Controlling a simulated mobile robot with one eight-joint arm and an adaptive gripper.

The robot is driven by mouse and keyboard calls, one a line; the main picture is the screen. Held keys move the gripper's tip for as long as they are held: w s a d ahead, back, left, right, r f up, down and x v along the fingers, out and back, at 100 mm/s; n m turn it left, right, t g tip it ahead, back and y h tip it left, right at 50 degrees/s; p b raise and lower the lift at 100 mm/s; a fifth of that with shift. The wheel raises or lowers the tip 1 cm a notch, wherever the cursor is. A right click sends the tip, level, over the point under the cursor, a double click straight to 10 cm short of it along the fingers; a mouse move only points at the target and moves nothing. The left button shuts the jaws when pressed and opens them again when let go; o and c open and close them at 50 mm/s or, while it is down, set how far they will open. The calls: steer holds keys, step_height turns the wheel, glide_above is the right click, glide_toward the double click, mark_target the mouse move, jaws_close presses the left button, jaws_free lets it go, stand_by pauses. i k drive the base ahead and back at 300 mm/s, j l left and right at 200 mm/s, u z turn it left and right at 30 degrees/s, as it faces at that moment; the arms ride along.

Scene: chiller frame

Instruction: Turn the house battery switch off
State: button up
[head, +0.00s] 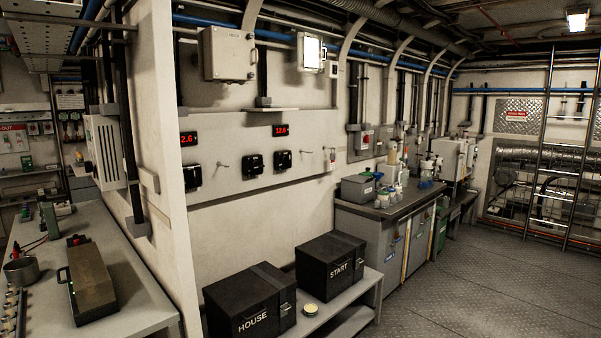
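A pale panel (225,187) is mounted on the wall above two black battery boxes. It carries three black switch units: one at the left (193,176), partly cut off by the wall corner, one in the middle (254,164) and one to its right (282,160). Their labels and knob positions are too small to read, so I cannot tell which is the house switch. Red displays sit above them, one reading 12.6 (281,130) and one partly hidden (188,139). The box marked HOUSE (250,300) is below at the left. My gripper is not in view.
The START box (331,266) and a small round tin (310,309) share the low bench (358,300) under the panel. A projecting wall (160,170) stands at the left, with a workbench (135,290) beyond. Metal floor (470,290) is clear at the right.

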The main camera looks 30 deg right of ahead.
mark_target(192, 178)
steer(key=i+l+u, duration=0.15)
steer(key=i+l, duration=0.3)
steer(key=i, duration=0.25)
steer(key=i+l+u, duration=0.2)
steer(key=i+l, duration=0.3)
steer(key=i, duration=0.15)
